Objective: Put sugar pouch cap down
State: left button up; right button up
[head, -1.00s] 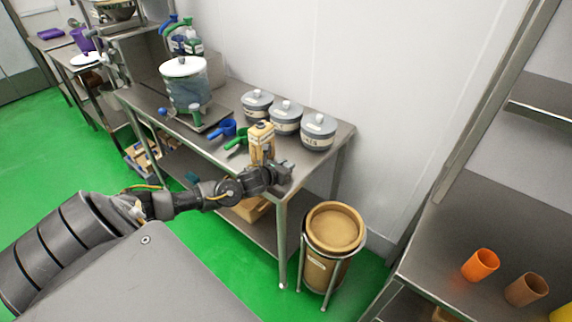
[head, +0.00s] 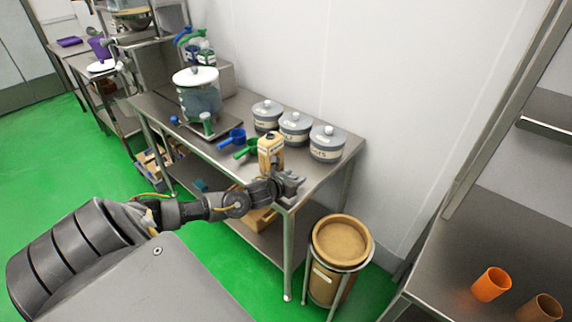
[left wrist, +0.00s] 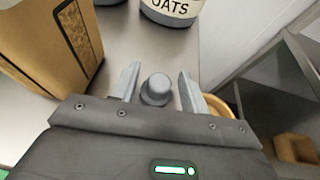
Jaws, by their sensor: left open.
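The sugar pouch (head: 270,158) is a tan, upright pack near the front of the steel table. Its side also shows large at the left of the left wrist view (left wrist: 50,45). The cap (left wrist: 157,90) is a small grey round piece with a raised knob, at the table's right end. My left gripper (head: 292,183) is low over the table's front right corner, right of the pouch. In the left wrist view its fingers (left wrist: 159,80) are open, one on each side of the cap, with gaps visible. I cannot tell the cap in the head view. My right gripper is not in view.
Several grey lidded pots (head: 295,127) stand along the back, one labelled OATS. A blue scoop (head: 234,137) and a green scoop (head: 245,151) lie left of the pouch. A tan bin (head: 343,243) stands on the floor right of the table.

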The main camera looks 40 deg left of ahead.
pick_arm(q)
jog(key=b+v, duration=0.2)
jog(key=v, duration=0.8)
jog(key=shift+s, duration=0.35)
jog(key=shift+s+r, duration=0.3)
jog(key=shift+s, duration=0.1)
jog(key=shift+d, duration=0.1)
